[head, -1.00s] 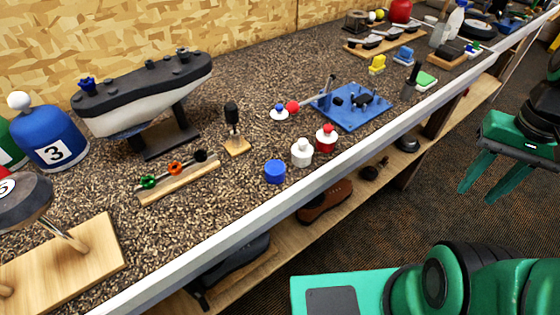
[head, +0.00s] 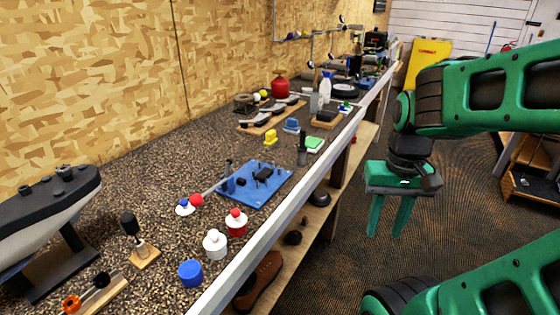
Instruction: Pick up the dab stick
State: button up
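I cannot tell for certain which thing is the dab stick. One upright candidate is a black-headed stick (head: 129,224) in a small wooden block (head: 145,258) at the lower left of the bench. Another is a dark upright stick (head: 302,150) beside a green pad, further along the bench. My gripper (head: 389,233) hangs over the floor right of the bench, fingers pointing down, apart and empty. It is clear of both sticks.
The bench's pale front edge (head: 290,215) lies between my gripper and the bench top. A blue plate with a clamp (head: 258,184), a white bottle (head: 215,244), a red-capped bottle (head: 237,223) and a blue cap (head: 191,273) stand near that edge. Shoes lie on the shelf below.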

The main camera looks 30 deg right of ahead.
aim_at(302, 148)
jog(key=u, duration=2.05)
jog(key=k, duration=1.05)
jog(key=z, duration=1.15)
jog(key=i, duration=1)
jog(key=u, duration=0.05)
